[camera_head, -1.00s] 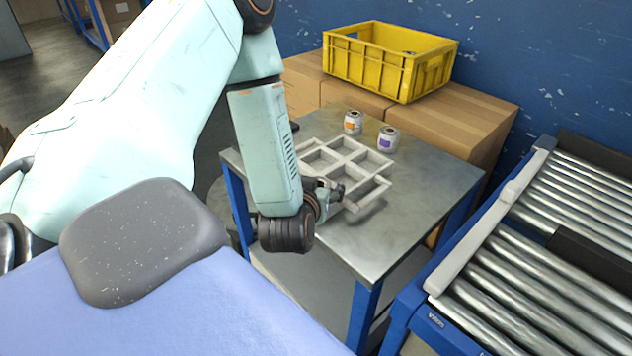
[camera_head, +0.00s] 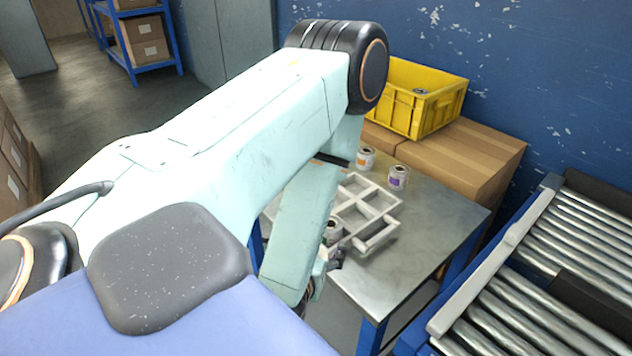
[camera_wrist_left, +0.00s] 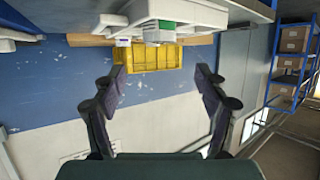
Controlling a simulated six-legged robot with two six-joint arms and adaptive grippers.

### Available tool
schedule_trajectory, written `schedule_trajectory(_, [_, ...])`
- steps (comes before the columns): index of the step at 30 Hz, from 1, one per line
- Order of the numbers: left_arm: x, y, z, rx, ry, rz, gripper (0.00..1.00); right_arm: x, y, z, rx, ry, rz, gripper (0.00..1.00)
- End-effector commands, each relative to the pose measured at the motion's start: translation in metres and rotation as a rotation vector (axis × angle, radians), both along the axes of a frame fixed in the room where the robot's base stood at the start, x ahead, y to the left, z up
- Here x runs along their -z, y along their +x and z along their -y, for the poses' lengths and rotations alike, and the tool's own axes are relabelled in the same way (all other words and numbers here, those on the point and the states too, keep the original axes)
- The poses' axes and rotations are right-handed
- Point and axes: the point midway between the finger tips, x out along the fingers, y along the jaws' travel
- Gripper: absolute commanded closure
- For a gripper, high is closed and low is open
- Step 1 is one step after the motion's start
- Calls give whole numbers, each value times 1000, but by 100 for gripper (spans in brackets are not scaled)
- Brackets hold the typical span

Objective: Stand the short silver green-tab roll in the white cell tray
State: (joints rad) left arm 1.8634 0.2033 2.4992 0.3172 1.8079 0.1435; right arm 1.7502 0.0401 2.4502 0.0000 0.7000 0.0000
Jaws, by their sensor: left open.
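The white cell tray (camera_head: 378,238) lies on the metal table. A short silver roll (camera_head: 333,228) stands upright in or at its near-left cell, partly hidden by my left arm. In the left wrist view, which is upside down, a green tab (camera_wrist_left: 166,25) shows beside the white tray (camera_wrist_left: 190,14) at the top. My left gripper (camera_head: 335,258) is at the tray's near-left edge, next to the roll. In the left wrist view its fingers (camera_wrist_left: 162,88) are apart with nothing between them. My right gripper is not in view.
An orange-label roll (camera_head: 365,158) and a purple-label roll (camera_head: 398,178) stand behind the tray. A yellow crate (camera_head: 440,112) sits on cardboard boxes (camera_head: 470,150) at the back. A roller conveyor (camera_head: 540,300) stands at the right. The table's right part (camera_head: 440,220) is clear.

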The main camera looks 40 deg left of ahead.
Motion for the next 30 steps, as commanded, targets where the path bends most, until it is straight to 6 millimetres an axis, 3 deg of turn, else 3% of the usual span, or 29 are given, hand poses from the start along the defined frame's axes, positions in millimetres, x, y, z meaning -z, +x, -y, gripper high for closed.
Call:
schedule_trajectory(4, [6,-4,4,8,-12,-25,27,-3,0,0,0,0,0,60])
schedule_trajectory(8, [41,-17,20,55,-76,-178,27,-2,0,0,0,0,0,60])
schedule_trajectory(12, [95,-53,52,152,-175,-462,27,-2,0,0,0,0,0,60])
schedule_trajectory(18, [144,-126,93,305,-276,-862,27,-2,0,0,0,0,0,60])
schedule_trajectory(24, [156,-176,110,399,-317,-1101,27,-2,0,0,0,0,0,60])
schedule_trajectory(30, [157,-187,113,418,-324,-1149,27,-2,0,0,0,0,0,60])
